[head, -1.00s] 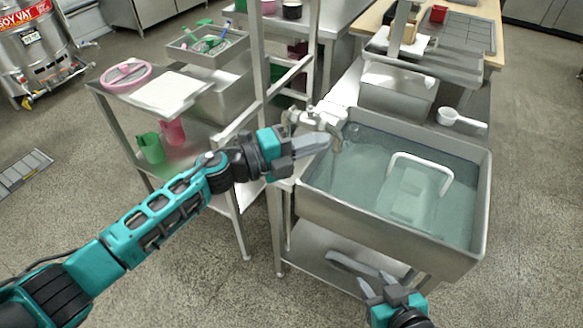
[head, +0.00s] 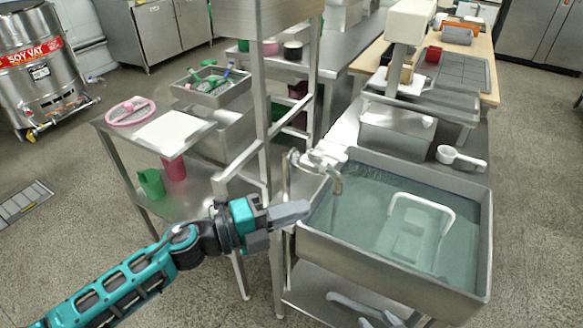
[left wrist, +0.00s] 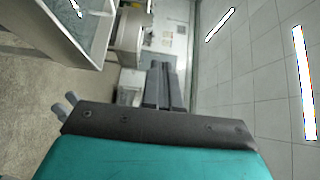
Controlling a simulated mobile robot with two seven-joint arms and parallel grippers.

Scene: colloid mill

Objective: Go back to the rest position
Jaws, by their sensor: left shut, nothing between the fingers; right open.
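My left gripper (head: 289,213) reaches in from the left in the head view. It is shut and empty, beside the left wall of the sink, below the faucet. I cannot tell whether it touches the sink. In the left wrist view its fingers (left wrist: 164,85) lie together with nothing between them. My right gripper (head: 364,312) shows only partly at the bottom edge of the head view, in front of the sink. Its grey fingers are spread apart and hold nothing.
A metal sink (head: 390,268) full of water holds a submerged object with a white handle (head: 424,198). A faucet (head: 322,163) rises at its left rim. Open floor lies at left.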

